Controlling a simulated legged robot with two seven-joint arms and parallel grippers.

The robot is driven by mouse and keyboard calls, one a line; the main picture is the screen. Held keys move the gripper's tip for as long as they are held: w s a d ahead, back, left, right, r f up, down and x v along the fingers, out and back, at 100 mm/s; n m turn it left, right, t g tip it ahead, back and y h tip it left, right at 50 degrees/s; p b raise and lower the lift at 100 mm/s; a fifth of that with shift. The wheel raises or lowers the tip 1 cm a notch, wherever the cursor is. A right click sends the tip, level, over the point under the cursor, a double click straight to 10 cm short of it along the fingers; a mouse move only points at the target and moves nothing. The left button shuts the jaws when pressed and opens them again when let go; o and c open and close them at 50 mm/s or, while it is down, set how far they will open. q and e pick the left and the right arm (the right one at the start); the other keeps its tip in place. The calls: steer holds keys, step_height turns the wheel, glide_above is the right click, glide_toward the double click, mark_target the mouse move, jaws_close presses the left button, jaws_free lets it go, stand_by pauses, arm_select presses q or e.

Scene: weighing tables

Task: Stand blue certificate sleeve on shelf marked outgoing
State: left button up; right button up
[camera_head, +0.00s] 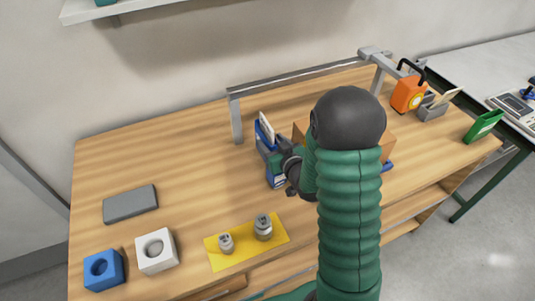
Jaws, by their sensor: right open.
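A blue item with white paper sticking up (264,134), which looks like the blue certificate sleeve or its holder, stands on the wooden table left of the cardboard box. Its lower front shows below my gripper, and the rest is partly hidden. My right gripper (284,166) is open at its right side; I cannot tell whether it touches. My green right arm covers much of the middle. A white shelf (130,8) shows at the top left edge; no outgoing mark is readable. My left gripper is not in view.
A yellow mat (218,262) with two metal weights, a white block (155,251), a blue block (103,270) and a grey slab (130,204) lie on the left. A grey rail (300,78) spans the back. An orange item (407,94) and green holder (483,126) stand right.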

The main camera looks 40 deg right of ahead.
mark_target(267, 138)
steer(key=w, duration=0.1)
steer(key=w+f, duration=0.1)
steer(key=w, duration=0.1)
steer(key=shift+w+d, duration=0.1)
steer(key=shift+w, duration=0.05)
steer(key=shift+d+r, duration=0.1)
steer(key=shift+d, duration=0.05)
steer(key=c, duration=0.5)
jaws_close()
stand_by(0.6)
